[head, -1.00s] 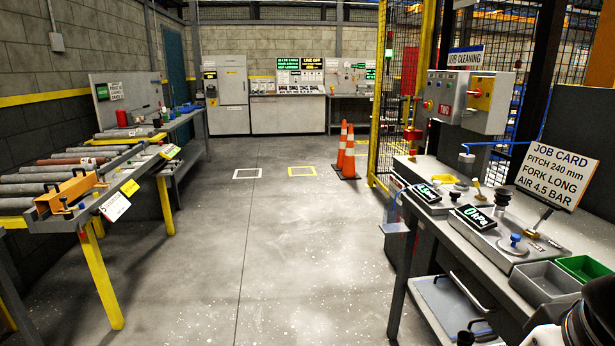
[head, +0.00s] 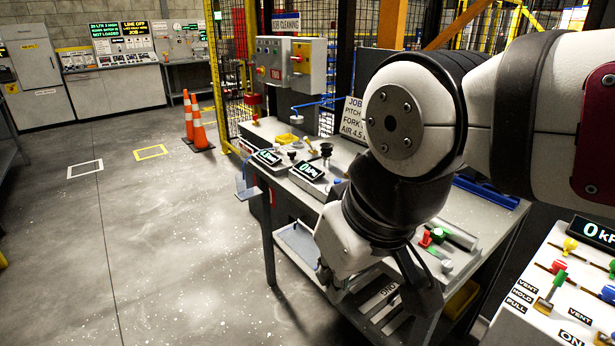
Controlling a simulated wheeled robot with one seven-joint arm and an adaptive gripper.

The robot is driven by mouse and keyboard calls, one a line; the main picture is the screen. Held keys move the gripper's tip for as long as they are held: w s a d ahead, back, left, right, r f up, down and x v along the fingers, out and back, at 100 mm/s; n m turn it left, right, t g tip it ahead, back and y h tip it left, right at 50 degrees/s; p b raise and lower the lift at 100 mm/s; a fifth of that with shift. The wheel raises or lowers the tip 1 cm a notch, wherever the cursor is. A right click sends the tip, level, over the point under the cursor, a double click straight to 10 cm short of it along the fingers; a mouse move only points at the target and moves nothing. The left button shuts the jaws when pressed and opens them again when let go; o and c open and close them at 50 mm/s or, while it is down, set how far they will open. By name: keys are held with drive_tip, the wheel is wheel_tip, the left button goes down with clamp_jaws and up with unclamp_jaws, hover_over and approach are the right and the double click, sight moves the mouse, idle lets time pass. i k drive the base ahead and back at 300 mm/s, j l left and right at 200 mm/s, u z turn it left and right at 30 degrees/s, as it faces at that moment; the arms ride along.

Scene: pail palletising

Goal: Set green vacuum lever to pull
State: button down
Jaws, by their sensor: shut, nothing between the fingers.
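A white control panel (head: 520,325) stands at the lower right. A lever with a green knob (head: 559,278) rises from a brass-coloured base on it, near labels reading VENT, HOLD and PULL. I cannot tell for sure which label the lever is set to. Another green knob shows at the right picture edge, partly cut off. My gripper (head: 418,295) hangs below my bent wrist, to the left of the panel and apart from the lever. It is shut and empty, and my arm partly hides it.
Red, yellow and blue knobs sit on the same panel, with a dark display (head: 594,233) behind them. A grey bench (head: 300,190) with vacuum gauges and a job card (head: 352,118) stands behind my arm. Orange cones (head: 199,125) stand on the open floor at the left.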

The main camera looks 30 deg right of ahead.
sight(561, 275)
drive_tip(key=k+l+z, duration=0.15)
drive_tip(key=k, duration=1)
drive_tip(key=z, duration=0.4)
drive_tip(key=j+z, duration=0.15)
drive_tip(key=z, duration=0.2)
drive_tip(key=j+z, duration=0.1)
drive_tip(key=z, duration=0.3)
drive_tip(key=i+j+z, duration=0.1)
drive_tip(key=z, duration=0.3)
drive_tip(key=j, duration=0.85)
drive_tip(key=i+l+z, duration=0.2)
drive_tip(key=l+z, duration=0.2)
